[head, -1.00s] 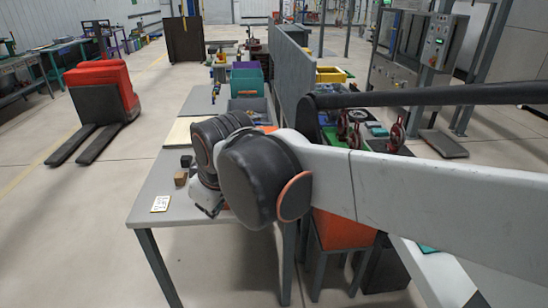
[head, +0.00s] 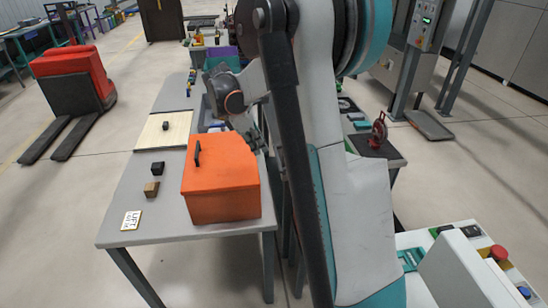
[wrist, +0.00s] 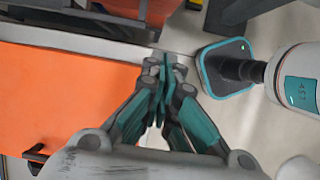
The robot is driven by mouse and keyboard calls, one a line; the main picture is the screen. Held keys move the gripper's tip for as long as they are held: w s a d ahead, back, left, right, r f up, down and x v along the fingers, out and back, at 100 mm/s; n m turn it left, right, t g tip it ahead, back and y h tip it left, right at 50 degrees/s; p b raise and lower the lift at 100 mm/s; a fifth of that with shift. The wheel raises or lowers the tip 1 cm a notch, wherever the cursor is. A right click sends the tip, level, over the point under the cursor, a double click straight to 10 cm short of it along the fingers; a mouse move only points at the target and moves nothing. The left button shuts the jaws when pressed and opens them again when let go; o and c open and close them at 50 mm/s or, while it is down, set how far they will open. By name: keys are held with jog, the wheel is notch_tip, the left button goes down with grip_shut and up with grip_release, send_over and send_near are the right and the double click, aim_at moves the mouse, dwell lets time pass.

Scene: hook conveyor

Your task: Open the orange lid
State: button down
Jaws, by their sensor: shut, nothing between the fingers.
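The orange box (head: 222,207) stands on the near end of the grey table. Its orange lid (head: 222,160) looks shut, with a black handle (head: 197,153) at its left side. The lid fills the left of the wrist view (wrist: 70,105), where the handle (wrist: 35,155) shows at the lower left. My gripper (head: 257,141) is at the box's far right corner in the head view. In the wrist view my gripper (wrist: 165,75) has its fingers together and empty, beside the lid's edge. I cannot tell whether it touches the box.
A small brown block (head: 151,189), a dark block (head: 157,168) and a white card (head: 131,220) lie left of the box. A pale board (head: 164,130) lies behind them. A red pallet truck (head: 72,85) stands on the floor at left.

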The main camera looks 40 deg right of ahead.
jog(key=s+d+f+b, duration=0.1)
jog(key=s+d+f, duration=0.3)
jog(key=d+f, duration=0.3)
jog(key=shift+w+x, duration=0.2)
jog(key=shift+x, duration=0.9)
jog(key=shift+s, duration=0.1)
jog(key=s+d+r+t+y, duration=0.1)
jog(key=s+d+y, duration=0.1)
jog(key=s+d, duration=0.3)
jog(key=d, duration=0.3)
jog(key=shift+d+r, duration=0.2)
jog(key=shift+r, duration=0.15)
